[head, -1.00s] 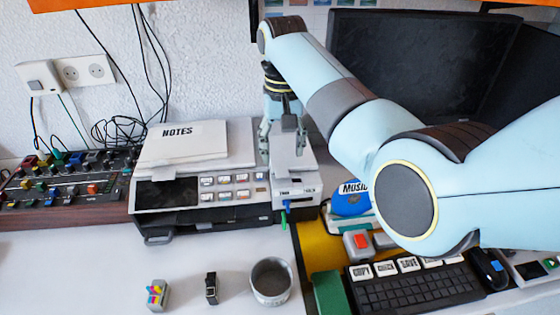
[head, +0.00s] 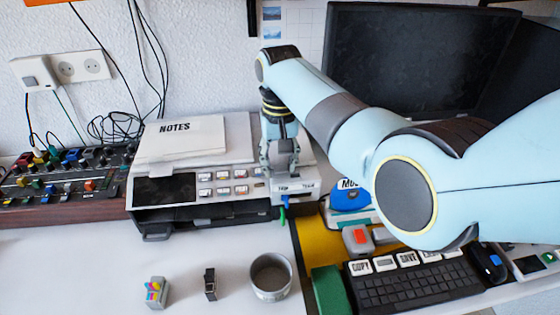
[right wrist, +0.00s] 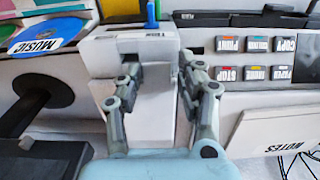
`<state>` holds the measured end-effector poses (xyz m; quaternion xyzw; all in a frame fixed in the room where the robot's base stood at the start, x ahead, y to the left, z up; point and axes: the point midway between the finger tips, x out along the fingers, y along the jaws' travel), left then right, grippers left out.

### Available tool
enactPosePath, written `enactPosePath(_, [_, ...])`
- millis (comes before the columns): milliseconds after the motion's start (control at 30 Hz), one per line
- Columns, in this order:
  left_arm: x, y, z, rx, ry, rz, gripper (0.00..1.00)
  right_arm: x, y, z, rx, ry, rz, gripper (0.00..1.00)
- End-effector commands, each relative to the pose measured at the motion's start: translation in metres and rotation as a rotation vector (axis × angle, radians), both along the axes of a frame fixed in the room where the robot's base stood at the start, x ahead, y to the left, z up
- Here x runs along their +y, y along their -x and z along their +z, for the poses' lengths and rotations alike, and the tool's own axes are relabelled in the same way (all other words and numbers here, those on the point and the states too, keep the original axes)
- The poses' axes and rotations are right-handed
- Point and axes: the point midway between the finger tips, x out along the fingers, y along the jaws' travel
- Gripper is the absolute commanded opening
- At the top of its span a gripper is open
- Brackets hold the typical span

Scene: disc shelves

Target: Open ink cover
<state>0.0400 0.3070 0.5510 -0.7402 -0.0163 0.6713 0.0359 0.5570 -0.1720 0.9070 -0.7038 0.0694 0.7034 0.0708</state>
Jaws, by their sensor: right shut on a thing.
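The white printer (head: 165,215) stands against the wall. Its ink cover, a narrow white block at the right end, shows in the right wrist view (right wrist: 150,110) between my fingers. My right gripper (head: 280,172) is over this end section and hides much of the cover in the head view. In the right wrist view my right gripper (right wrist: 160,75) has one finger on each side of the cover and is shut on it. Blue and green pieces (head: 284,208) stick out at the front just below. My left gripper is not in view.
Papers marked NOTES (head: 180,138) lie on the printer. A blue MUSIC disc (head: 350,200) and a black keyboard (head: 410,288) are to the right. A grey cup (head: 271,290) and small blocks stand in front. My right arm covers part of the monitor (head: 400,60).

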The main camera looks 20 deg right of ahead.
Motion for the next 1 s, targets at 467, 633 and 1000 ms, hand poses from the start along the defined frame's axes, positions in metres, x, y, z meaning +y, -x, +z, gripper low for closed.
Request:
enactPosePath(467, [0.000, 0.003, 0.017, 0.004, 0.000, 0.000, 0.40, -0.005, -0.002, 0.015, 0.004, 0.009, -0.004, 0.00])
enactPosePath(633, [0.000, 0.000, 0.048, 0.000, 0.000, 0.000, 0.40, -0.008, -0.014, 0.047, -0.002, 0.012, -0.005, 0.00])
enactPosePath(1000, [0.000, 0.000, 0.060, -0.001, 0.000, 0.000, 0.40, -0.012, -0.036, 0.073, -0.009, 0.010, -0.005, 0.00])
